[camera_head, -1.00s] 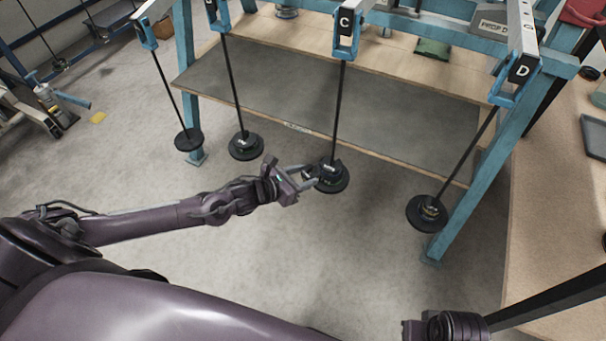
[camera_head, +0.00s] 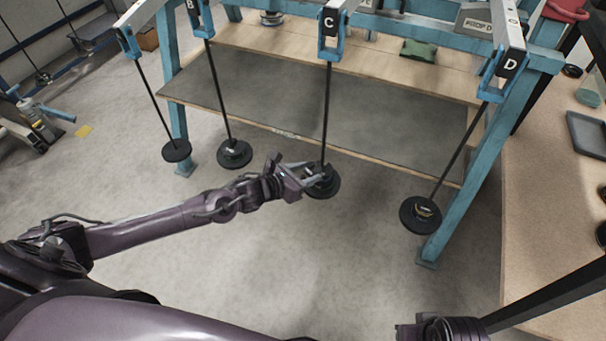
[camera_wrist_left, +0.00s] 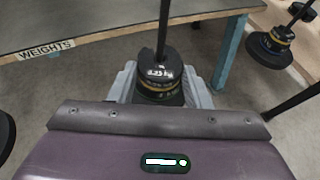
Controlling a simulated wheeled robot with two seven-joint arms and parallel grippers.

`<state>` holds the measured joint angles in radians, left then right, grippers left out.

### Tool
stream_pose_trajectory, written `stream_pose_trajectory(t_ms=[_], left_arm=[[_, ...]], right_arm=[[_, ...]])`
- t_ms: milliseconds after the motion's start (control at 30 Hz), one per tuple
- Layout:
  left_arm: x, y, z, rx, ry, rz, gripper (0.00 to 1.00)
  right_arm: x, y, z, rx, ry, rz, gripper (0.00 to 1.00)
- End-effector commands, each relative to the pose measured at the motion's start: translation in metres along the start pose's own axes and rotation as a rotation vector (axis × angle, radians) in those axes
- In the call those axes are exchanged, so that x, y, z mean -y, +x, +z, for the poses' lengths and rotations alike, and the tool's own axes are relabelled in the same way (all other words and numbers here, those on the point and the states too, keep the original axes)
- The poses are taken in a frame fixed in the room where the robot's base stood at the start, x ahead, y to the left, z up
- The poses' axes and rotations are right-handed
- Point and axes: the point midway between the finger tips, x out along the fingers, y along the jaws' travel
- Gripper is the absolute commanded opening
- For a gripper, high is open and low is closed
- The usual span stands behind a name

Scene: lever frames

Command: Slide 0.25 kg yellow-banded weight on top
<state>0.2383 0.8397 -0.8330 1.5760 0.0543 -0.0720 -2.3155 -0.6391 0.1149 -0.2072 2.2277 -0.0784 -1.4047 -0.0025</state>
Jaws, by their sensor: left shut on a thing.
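A black weight with a yellow band and a white 0.25 kg label (camera_wrist_left: 160,68) sits around the rod of hanger C, seen in the left wrist view. Wider dark discs, one with yellow marks, lie under it. In the head view the base disc of hanger C (camera_head: 326,190) hangs above the floor. My left gripper (camera_head: 316,175) is at this stack; its grey fingers (camera_wrist_left: 160,92) stand on both sides of the banded weight, shut on it. The finger contact is partly hidden by the weight and gripper body. My right gripper's fingers do not show.
Hangers B (camera_head: 234,155) and D (camera_head: 421,215), with discs at their feet, hang to either side, and another hanger (camera_head: 176,151) is farther left. The blue frame's leg (camera_head: 450,205) and a low shelf (camera_head: 300,95) stand behind. A bench (camera_head: 550,190) is at right.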

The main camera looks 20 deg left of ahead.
Motion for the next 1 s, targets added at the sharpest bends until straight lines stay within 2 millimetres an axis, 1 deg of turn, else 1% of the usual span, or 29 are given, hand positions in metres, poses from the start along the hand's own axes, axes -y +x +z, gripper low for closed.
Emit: stream_pose_trajectory(t_ms=[433, 1000], left_arm=[[0.0, 0.003, 0.002, 0.003, 0.0, 0.0, 0.22], [-0.001, 0.018, 0.008, 0.004, 0.001, 0.001, 0.22]], right_arm=[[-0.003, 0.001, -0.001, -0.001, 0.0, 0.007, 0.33], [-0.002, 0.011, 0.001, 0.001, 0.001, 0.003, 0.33]])
